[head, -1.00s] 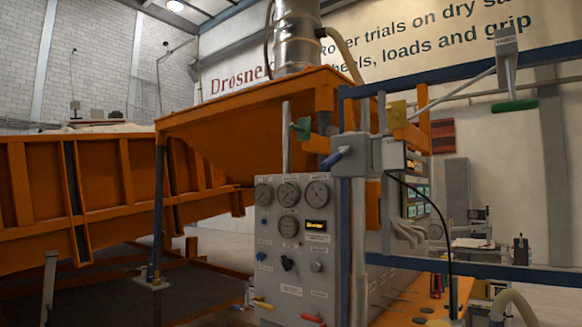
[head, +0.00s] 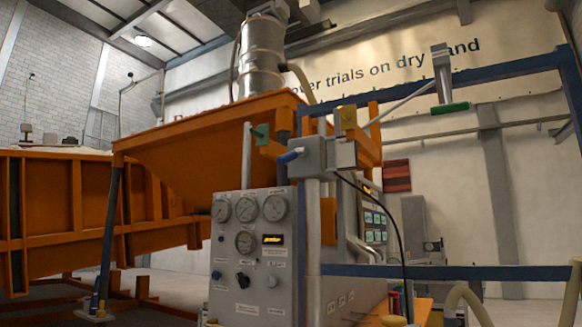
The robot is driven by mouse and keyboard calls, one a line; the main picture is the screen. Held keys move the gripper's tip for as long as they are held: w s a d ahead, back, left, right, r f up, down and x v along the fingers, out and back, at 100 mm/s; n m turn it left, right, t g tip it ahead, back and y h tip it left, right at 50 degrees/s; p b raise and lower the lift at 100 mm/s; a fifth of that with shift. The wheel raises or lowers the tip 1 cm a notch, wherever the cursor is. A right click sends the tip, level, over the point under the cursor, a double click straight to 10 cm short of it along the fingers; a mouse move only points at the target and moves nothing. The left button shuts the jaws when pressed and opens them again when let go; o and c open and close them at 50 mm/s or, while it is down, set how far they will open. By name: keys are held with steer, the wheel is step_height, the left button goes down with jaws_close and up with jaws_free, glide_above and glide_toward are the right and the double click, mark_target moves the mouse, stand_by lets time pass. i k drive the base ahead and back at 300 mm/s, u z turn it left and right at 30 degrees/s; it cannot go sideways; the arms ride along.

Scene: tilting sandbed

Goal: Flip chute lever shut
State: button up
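The orange chute hopper (head: 215,140) stands in the middle of the head view, under a metal duct. A lever with a green grip (head: 450,108) hangs on a pale rod at the upper right, beside the blue frame. A small green piece (head: 262,133) shows at the hopper's right edge. No readable label tells which of these is the chute lever. My gripper is not in view.
A grey gauge panel (head: 252,280) with dials and knobs stands below the hopper. Blue rails (head: 450,271) cross the right side, and a black cable hangs in front. The orange sandbed wall (head: 45,220) fills the left. Pale hoses show at the lower right.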

mark_target(286, 158)
steer(key=u, duration=1.05)
steer(key=k, duration=0.65)
steer(key=z, duration=0.85)
